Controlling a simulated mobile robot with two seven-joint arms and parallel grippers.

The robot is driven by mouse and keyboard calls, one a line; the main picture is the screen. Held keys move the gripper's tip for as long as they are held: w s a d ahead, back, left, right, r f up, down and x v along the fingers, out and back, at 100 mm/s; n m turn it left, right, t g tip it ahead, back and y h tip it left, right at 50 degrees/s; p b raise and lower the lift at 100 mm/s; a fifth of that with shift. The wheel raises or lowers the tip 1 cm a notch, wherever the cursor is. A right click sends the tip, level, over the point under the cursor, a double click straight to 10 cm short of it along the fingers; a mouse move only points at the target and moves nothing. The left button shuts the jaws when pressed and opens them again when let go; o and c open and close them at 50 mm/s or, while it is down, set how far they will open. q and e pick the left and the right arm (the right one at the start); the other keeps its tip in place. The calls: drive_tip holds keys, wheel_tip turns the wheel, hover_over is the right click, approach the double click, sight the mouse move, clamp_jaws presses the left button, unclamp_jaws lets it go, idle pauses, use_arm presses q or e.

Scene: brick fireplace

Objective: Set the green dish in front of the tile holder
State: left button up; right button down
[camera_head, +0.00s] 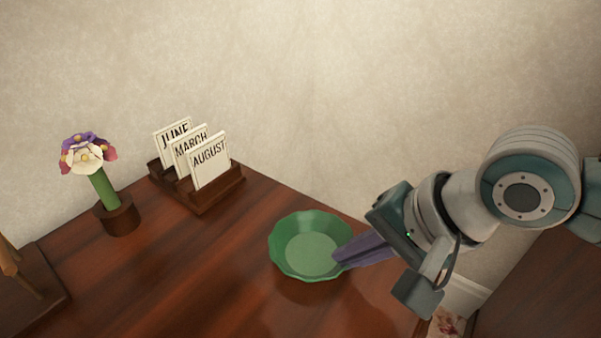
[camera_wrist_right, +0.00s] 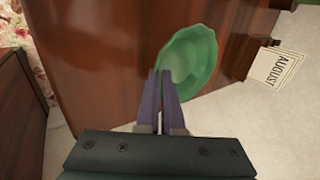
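The green dish (camera_head: 308,248) is a round bowl with a wavy rim, near the back right edge of the wooden table. My right gripper (camera_head: 338,257) comes in from the right with its purple fingers at the dish's right rim. In the right wrist view the fingers (camera_wrist_right: 159,78) are close together with the rim of the dish (camera_wrist_right: 192,62) between their tips. I cannot tell whether the dish touches the table. The tile holder (camera_head: 217,198) is a dark wooden stand with JUNE, MARCH and AUGUST tiles, left of the dish. My left gripper is not in view.
A flower (camera_head: 88,157) in a brown pot (camera_head: 119,217) stands left of the tile holder. Another wooden object (camera_head: 30,290) is at the far left. The table (camera_head: 190,280) is clear in front of the holder. A wall (camera_head: 320,90) rises behind.

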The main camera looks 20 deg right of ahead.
drive_tip(key=c, duration=1.5)
unclamp_jaws()
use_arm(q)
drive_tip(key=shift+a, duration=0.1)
use_arm(e)
drive_tip(key=o, duration=0.4)
drive_tip(key=shift+o, duration=0.2)
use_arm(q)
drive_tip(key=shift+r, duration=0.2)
use_arm(e)
drive_tip(key=shift+r, duration=0.25)
drive_tip(key=p+v, duration=0.5)
drive_tip(key=v, duration=0.6)
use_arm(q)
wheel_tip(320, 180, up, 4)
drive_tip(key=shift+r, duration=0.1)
use_arm(e)
drive_tip(key=s+n+g+h, duration=0.1)
drive_tip(key=s+n+h, duration=0.2)
drive_tip(key=s+n, duration=0.9)
drive_tip(key=shift+s+d+f+g+h, duration=0.25)
drive_tip(key=shift+s+f+g+h, duration=0.05)
drive_tip(key=shift+h, duration=0.1)
